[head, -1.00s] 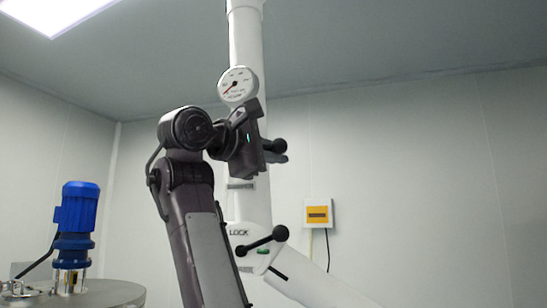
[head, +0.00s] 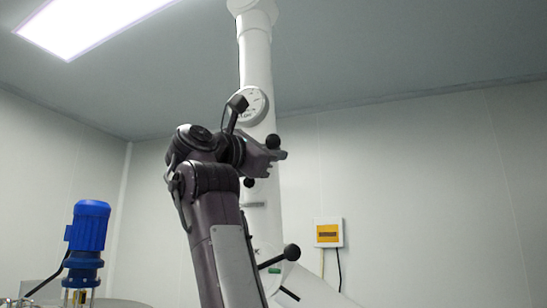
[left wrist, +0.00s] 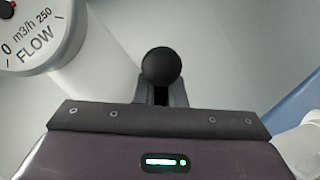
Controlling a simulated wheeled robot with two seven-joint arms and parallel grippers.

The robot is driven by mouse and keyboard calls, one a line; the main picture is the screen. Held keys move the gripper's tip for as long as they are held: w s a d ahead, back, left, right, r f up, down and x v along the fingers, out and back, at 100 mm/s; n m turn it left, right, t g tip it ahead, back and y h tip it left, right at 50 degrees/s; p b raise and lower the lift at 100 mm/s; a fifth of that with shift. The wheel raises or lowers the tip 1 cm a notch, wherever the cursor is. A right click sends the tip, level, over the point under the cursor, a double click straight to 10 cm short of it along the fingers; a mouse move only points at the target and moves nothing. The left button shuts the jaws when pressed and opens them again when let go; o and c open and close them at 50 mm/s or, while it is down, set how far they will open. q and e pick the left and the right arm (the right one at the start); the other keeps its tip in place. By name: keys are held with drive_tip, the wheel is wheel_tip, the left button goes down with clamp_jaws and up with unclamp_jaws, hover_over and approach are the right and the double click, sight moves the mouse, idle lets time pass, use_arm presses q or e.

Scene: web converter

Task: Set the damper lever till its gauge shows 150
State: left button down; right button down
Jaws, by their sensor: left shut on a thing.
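My left gripper (head: 270,154) is shut on the damper lever near its black ball knob (head: 273,141), in front of the white duct. In the left wrist view the knob (left wrist: 161,66) stands just beyond the fingers (left wrist: 161,94); the lever's shaft is mostly hidden. A dark round part (head: 249,183) shows below the gripper; I cannot tell if it belongs to the lever. The round white gauge (head: 257,105) is partly covered by my wrist. Its lower part (left wrist: 37,32), marked 0, 250, m3/h and FLOW, shows in the left wrist view. The needle's reading cannot be told.
The white duct (head: 257,60) rises to the ceiling. A lower lever with a black knob (head: 292,252) sits beneath my gripper. A yellow-and-white box (head: 328,233) hangs on the back wall. A blue motor (head: 88,225) stands at left. Space to the right is clear.

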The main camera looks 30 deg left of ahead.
sight(269, 146)
use_arm(q)
drive_tip(key=shift+s+r, duration=0.25)
drive_tip(key=shift+r, duration=0.3)
drive_tip(key=c, duration=1.6)
unclamp_jaws()
drive_tip(key=shift+w, duration=0.1)
drive_tip(key=shift+o, duration=0.5)
drive_tip(key=shift+d, duration=0.65)
drive_tip(key=shift+s+a+f, duration=0.2)
drive_tip(key=shift+s+f, duration=0.05)
drive_tip(key=b+v, duration=0.4)
drive_tip(key=v, duration=0.2)
drive_tip(key=shift+s+d, duration=0.15)
drive_tip(key=shift+s, duration=0.5)
drive_tip(key=shift+w, duration=0.1)
